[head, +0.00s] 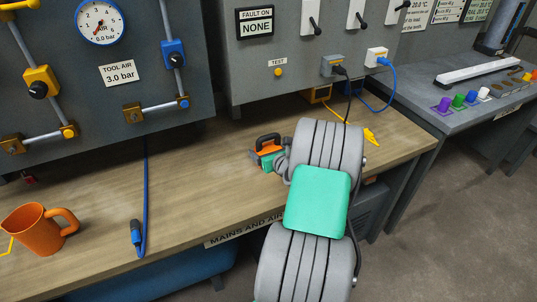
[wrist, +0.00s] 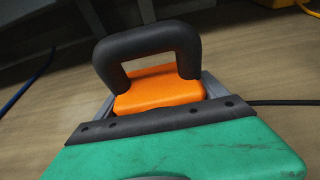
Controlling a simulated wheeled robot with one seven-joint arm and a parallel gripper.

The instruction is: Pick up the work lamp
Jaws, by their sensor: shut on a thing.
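The work lamp (head: 267,150) has an orange body and a thick black carrying handle. In the head view it is small, at the middle of the wooden bench, just left of my grey arm. In the wrist view the lamp (wrist: 158,92) fills the middle, with its handle arching away from me. My gripper (head: 272,161) has a green housing and is shut on the lamp. In the wrist view the gripper (wrist: 160,108) has a grey finger at each side of the orange body. The lamp's underside is hidden, so I cannot tell whether it touches the bench.
The wooden bench (head: 195,185) holds an orange jug (head: 40,230) and a blue hose (head: 144,205) at left. A black cable (head: 348,100) drops from a grey plug behind my arm; a blue cable (head: 390,88) loops beside it. The panel (head: 240,70) stands behind.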

